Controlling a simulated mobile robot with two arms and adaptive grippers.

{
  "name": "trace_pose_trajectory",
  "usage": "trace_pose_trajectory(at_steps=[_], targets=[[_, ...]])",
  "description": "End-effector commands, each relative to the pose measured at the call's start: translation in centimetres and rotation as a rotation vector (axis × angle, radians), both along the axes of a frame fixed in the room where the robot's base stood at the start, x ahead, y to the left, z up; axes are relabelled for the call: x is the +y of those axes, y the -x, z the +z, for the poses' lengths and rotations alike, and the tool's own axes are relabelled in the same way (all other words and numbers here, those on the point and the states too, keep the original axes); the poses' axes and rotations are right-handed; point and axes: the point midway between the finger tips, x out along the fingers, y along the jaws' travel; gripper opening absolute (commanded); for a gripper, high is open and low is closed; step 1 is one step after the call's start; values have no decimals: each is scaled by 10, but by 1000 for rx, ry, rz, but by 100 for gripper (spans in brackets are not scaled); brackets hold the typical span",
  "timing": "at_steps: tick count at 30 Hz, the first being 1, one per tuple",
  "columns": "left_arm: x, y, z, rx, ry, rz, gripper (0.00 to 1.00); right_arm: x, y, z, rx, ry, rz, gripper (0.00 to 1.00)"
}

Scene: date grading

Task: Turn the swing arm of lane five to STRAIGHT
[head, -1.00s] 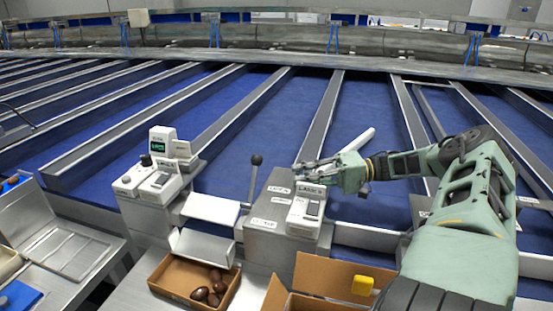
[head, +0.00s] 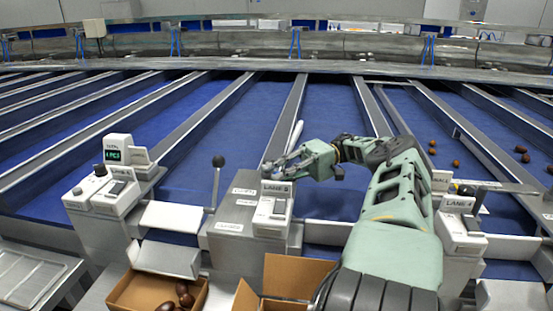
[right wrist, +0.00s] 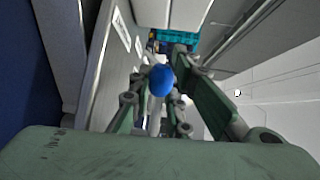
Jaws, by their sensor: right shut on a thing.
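The lane five station, a grey box (head: 222,245) with a white control unit (head: 272,210) labelled LANE 5, stands at the middle of the head view. A slim white bar (head: 296,135), which looks like its swing arm, points away from me, nearly along the lane. My right gripper (head: 272,171) is at its near end, above the back of the box. In the right wrist view, the gripper fingers (right wrist: 160,100) are shut around a blue knob (right wrist: 161,80). The fingers hide part of the arm's pivot. My left gripper is not in view.
A black-knobbed lever (head: 218,162) stands upright left of my gripper. Another lane station (head: 459,232) with a grey bar is at the right. Cardboard boxes (head: 300,275) sit below in front. Several dates lie on the blue belt at right.

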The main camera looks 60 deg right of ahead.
Motion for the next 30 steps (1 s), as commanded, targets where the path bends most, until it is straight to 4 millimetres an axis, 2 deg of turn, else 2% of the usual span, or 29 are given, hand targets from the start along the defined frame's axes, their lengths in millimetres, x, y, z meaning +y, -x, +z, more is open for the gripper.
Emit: trace_pose_trajectory(at_steps=[8, 9, 15, 25, 30], targets=[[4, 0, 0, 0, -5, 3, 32, 0, 1, -2, 3, 2, 1, 0], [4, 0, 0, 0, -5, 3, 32, 0, 1, -2, 3, 2, 1, 19], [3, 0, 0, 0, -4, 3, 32, 0, 0, -1, 2, 1, 1, 36], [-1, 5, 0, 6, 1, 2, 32, 0, 0, 1, 1, 2, 1, 36], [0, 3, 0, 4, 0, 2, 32, 0, 1, 18, 5, 4, 4, 36]])
